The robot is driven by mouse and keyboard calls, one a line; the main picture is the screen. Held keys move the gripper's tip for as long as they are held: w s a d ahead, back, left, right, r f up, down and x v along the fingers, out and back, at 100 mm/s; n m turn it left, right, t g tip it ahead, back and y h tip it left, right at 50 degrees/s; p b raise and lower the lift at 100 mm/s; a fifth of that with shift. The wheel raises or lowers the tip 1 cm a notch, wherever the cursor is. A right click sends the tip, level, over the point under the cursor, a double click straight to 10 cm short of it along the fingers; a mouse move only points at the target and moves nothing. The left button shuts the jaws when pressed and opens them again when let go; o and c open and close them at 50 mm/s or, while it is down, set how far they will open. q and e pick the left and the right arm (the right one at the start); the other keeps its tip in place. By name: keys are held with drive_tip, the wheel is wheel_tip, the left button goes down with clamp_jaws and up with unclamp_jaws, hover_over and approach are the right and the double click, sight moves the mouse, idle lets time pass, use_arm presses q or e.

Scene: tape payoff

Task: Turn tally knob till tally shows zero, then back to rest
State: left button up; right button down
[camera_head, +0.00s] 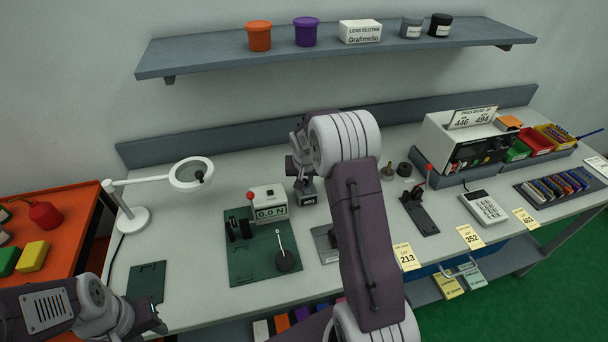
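A small dark grey box with a pale window (309,200) stands on the bench at centre and may be the tally; its digits are too small to read. My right arm arches over the bench, and its gripper (302,175) points down at this box. The arm and gripper hide any knob there, and I cannot tell whether the fingers touch it or are shut. My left gripper (155,318) is low at the bench's front left, far from the box. Its fingers are too small and dark to judge.
A gauge reading 0.0 N (270,211) stands on a green plate (246,267) left of centre. A ring magnifier lamp (191,173) stands farther left. A red-knobbed lever (423,190), a calculator (484,207) and a white instrument (463,140) are to the right.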

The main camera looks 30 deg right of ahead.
drive_tip(key=shift+d+r+n+y+p, duration=0.15)
drive_tip(key=shift+n+y+p, duration=0.25)
drive_tip(key=shift+n, duration=1)
drive_tip(key=shift+d+f+n+t+b, duration=0.1)
drive_tip(key=shift+f+n+t+b, duration=0.2)
drive_tip(key=shift+n, duration=0.1)
drive_tip(key=n+y+b, duration=0.2)
drive_tip(key=n+b, duration=0.1)
drive_tip(key=shift+d+f+n+b, duration=0.1)
drive_tip(key=shift+n+b, duration=0.2)
drive_tip(key=shift+n+y+b, duration=0.3)
drive_tip(key=shift+n+b, duration=0.25)
drive_tip(key=shift+n, duration=0.25)
use_arm(q)
drive_tip(key=shift+f+b, duration=0.4)
drive_tip(key=shift+f, duration=1.9)
use_arm(e)
drive_tip(key=shift+d+r+n+y, duration=0.1)
drive_tip(key=shift+r+n+y, duration=0.1)
drive_tip(key=shift+n, duration=0.45)
drive_tip(key=shift+r+n+y, duration=0.1)
drive_tip(key=shift+n+y, duration=0.1)
drive_tip(key=shift+n, duration=0.45)
drive_tip(key=shift+g, duration=0.4)
